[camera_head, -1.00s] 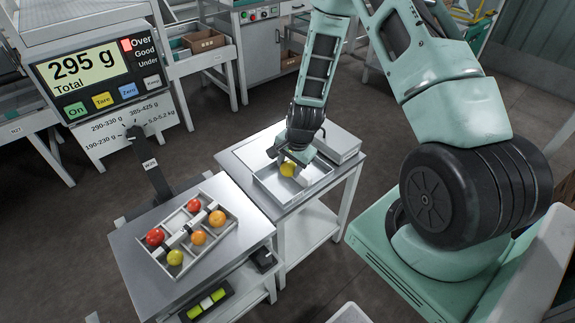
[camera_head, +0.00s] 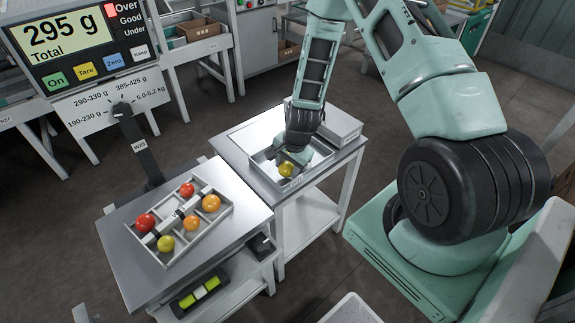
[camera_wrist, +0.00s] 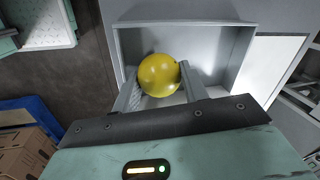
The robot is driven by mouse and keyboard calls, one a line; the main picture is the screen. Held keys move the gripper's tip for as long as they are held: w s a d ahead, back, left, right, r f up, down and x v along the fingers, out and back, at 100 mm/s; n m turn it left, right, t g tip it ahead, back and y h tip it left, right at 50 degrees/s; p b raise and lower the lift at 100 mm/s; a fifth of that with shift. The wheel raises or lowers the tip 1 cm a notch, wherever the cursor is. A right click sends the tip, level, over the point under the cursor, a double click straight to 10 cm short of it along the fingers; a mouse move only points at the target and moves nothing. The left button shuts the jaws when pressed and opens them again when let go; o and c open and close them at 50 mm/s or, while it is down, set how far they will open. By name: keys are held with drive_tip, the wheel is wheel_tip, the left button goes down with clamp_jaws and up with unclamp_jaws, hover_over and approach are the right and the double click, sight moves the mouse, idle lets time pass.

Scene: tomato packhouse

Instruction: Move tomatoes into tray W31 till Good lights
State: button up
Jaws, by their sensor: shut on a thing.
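My gripper (camera_wrist: 161,88) is shut on a yellow tomato (camera_wrist: 159,75), one finger on each side. The head view shows this tomato (camera_head: 286,170) low inside a shallow metal tray (camera_head: 262,166) on the right table. I cannot tell whether it touches the tray floor. A divided tray (camera_head: 163,261) on the left table holds red (camera_head: 146,222), orange (camera_head: 194,223) and yellow-green (camera_head: 166,243) tomatoes. The tray labels are too small to read. The display (camera_head: 68,40) reads 295 g Total, and its red light beside Over (camera_head: 111,9) is lit.
A dial (camera_head: 121,109) with weight ranges sits below the display, on a dark post (camera_head: 141,152). A grey box (camera_head: 339,124) stands behind the metal tray. A narrow gap separates the two tables. A yellow-green striped item (camera_head: 199,292) lies on the lower left shelf.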

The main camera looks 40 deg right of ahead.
drive_tip(key=shift+f, duration=0.15)
idle(0.6)
drive_tip(key=o, duration=0.8)
drive_tip(key=c, duration=0.3)
drive_tip(key=shift+w+p+v, duration=0.25)
drive_tip(key=shift+p+v, duration=0.65)
drive_tip(key=shift+v, duration=0.25)
drive_tip(key=shift+w+p+v, duration=0.3)
drive_tip(key=shift+p+v, duration=0.55)
drive_tip(key=shift+v, duration=0.35)
drive_tip(key=shift+w+p+v, duration=0.25)
drive_tip(key=shift+p+v, duration=0.65)
drive_tip(key=shift+v, duration=0.25)
drive_tip(key=shift+a, duration=0.2)
